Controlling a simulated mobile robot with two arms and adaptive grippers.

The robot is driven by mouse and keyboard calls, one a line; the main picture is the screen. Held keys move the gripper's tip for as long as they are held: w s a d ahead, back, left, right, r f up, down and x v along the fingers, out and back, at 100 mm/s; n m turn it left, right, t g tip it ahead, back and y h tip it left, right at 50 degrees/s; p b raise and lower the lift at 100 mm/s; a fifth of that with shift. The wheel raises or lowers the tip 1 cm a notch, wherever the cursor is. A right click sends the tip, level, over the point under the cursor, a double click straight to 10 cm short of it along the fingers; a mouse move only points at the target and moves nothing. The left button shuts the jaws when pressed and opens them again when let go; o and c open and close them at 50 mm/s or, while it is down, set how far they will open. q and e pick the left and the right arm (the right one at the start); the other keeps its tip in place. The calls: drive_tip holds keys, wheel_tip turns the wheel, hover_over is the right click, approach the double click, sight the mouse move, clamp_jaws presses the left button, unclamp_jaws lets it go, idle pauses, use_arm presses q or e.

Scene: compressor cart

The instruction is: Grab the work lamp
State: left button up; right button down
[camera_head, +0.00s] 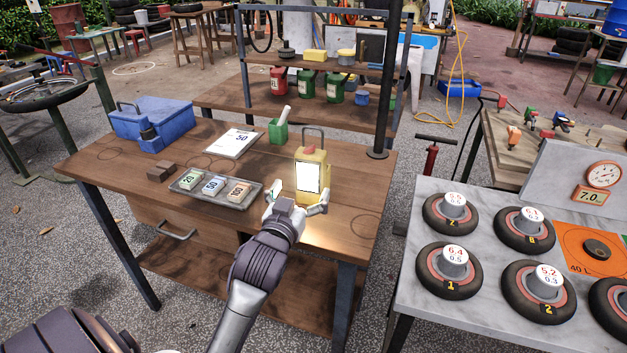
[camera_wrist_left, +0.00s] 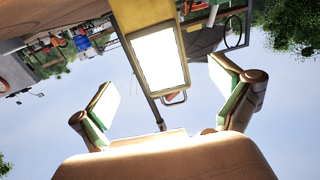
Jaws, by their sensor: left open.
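The work lamp (camera_head: 312,172) is yellow with a bright white lit panel and a dark carrying handle on top. It stands upright on the wooden workbench (camera_head: 345,215) near its right end. My left gripper (camera_head: 298,203) is directly in front of the lamp, with its fingers apart near the lamp's lower part. In the left wrist view the lamp (camera_wrist_left: 158,58) shows ahead between the two open fingers of the left gripper (camera_wrist_left: 168,98). I see a gap on both sides, and the gripper does not hold it. My right gripper is not in view.
A metal tray (camera_head: 216,197) with several labelled blocks lies left of my gripper. A green holder (camera_head: 278,131), a paper pad (camera_head: 232,142) and a blue toolbox (camera_head: 152,122) stand further back. A dark post (camera_head: 381,100) rises at the bench's back right. A grey table with wheels (camera_head: 495,190) stands right.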

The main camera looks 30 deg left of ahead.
sight(312, 168)
use_arm(q)
drive_tip(key=x, duration=0.8)
drive_tip(key=shift+w, duration=0.1)
drive_tip(key=c, duration=1.5)
drive_tip(key=shift+r, duration=0.1)
drive_tip(key=shift+c, duration=1)
